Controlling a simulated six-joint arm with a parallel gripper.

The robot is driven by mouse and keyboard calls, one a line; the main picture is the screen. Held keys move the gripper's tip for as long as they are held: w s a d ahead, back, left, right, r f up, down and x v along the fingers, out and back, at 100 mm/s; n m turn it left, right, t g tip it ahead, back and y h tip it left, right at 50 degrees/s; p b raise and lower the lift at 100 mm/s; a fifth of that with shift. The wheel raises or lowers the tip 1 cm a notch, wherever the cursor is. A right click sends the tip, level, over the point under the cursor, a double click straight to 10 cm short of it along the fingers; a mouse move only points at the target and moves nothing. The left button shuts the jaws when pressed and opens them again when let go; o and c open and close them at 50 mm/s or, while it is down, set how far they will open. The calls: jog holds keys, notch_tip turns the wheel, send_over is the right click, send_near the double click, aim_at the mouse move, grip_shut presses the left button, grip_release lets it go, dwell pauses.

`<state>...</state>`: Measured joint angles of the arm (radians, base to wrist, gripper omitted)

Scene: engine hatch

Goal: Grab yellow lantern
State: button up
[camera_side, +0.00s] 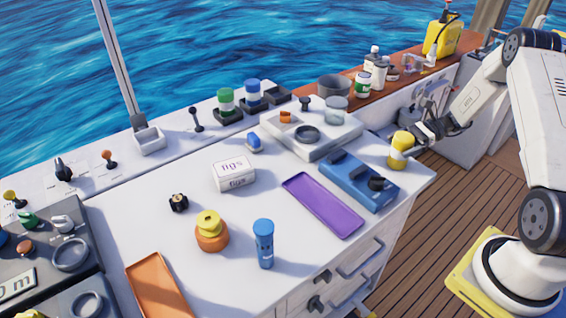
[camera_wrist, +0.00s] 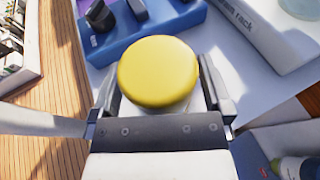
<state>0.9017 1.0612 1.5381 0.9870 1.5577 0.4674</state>
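The yellow lantern (camera_side: 402,147) stands upright at the right edge of the white counter in the side view, yellow on top with a paler lower part. My gripper (camera_side: 414,147) reaches it from the right. In the wrist view the lantern's round yellow top (camera_wrist: 158,72) sits between the two fingers of my gripper (camera_wrist: 160,90). One finger is on each side, very near the lantern. The cap hides much of the body, so I cannot tell whether the fingers touch it.
A blue box with dark knobs (camera_side: 358,181) and a white rack (camera_side: 314,128) stand just left of the lantern. A purple tray (camera_side: 322,204) lies nearer the front. Bottles (camera_side: 374,72) stand on the wooden ledge behind. The counter's right edge is close.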

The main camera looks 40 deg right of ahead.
jog(key=c, duration=1.2)
jog(key=shift+r, duration=0.15)
jog(key=shift+r, duration=0.85)
jog(key=s+a+r, duration=0.2)
jog(key=s+r, duration=0.1)
jog(key=s, duration=0.1)
jog(key=s+a+r, duration=0.2)
jog(key=s+r, duration=0.2)
jog(key=s+a+r, duration=0.2)
jog(key=s+r, duration=0.2)
jog(key=shift+s, duration=0.35)
